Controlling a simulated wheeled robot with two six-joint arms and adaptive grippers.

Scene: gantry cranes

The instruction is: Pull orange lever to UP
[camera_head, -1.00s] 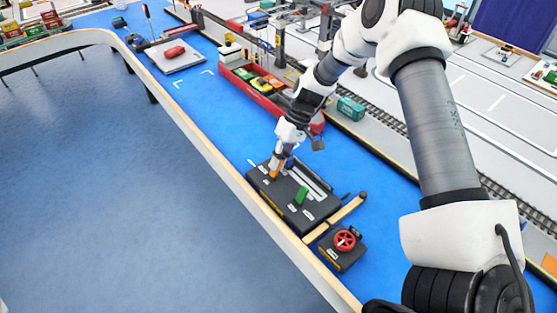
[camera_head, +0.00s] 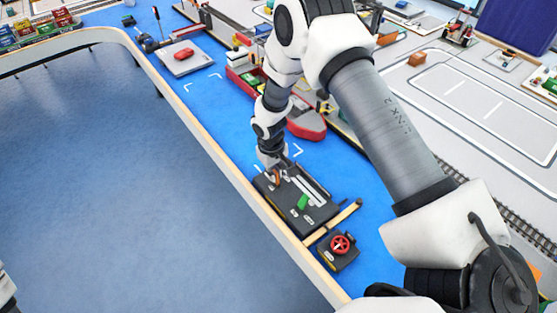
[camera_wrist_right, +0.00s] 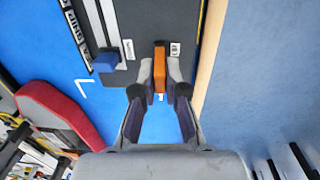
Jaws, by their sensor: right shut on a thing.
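The dark control panel (camera_head: 318,213) lies on the blue floor beside the wood-edged border. The orange lever (camera_head: 276,177) stands at the panel's far left end. In the right wrist view the orange lever (camera_wrist_right: 159,64) sits between the two fingertips of my right gripper (camera_wrist_right: 159,78), which is shut on it. In the head view my right gripper (camera_head: 274,168) partly hides the lever. A green lever (camera_head: 303,202) stands nearer on the panel. A blue lever (camera_wrist_right: 106,61) shows beside the orange one in the right wrist view. My left gripper is not in view.
A box with a red wheel (camera_head: 341,244) and a wooden bar (camera_head: 345,213) are just nearer than the panel. A red boat-like hull (camera_head: 307,130) lies behind my right arm, and also shows in the wrist view (camera_wrist_right: 55,112). The pale border edge (camera_head: 225,164) runs close along the panel's left.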

